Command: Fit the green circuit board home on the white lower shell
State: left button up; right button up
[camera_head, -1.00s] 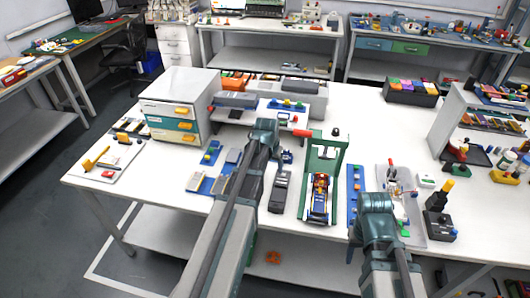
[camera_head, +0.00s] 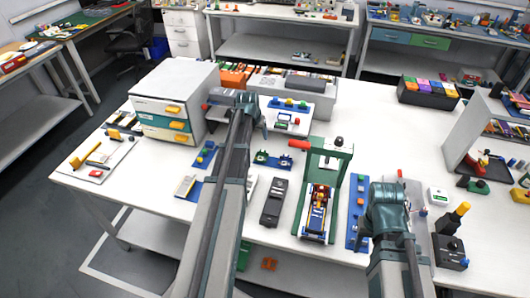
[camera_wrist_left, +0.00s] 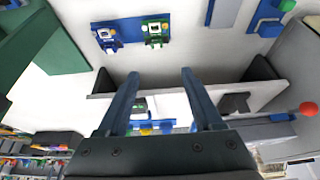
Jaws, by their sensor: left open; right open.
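A green part with a white centre, which may be the circuit board (camera_wrist_left: 155,33), sits on a blue plate (camera_wrist_left: 132,24) in the left wrist view. A blue and white part (camera_wrist_left: 108,38) sits beside it. The same plate shows small in the head view (camera_head: 273,162). I cannot make out for sure which part is the white lower shell.
A white raised stand (camera_head: 298,112) with small parts is behind the blue plate. A green frame (camera_head: 335,172) with a red handle stands right of the plate. A drawer cabinet (camera_head: 178,92) stands at the left.

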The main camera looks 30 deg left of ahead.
pick_arm(q)
jog(key=b, duration=0.8)
send_over(263, 151)
jog(key=s, duration=0.2)
notch_tip(263, 151, down, 8)
jog(key=shift+a+f, duration=0.1)
jog(key=shift+a, duration=0.05)
jog(key=b+x, duration=0.4)
jog(key=shift+s+d+f+b, duration=0.1)
jog(key=shift+d+f+b, duration=0.15)
jog(key=shift+f+b, duration=0.1)
jog(key=shift+f, duration=0.25)
jog(key=shift+r, duration=0.1)
grip_shut()
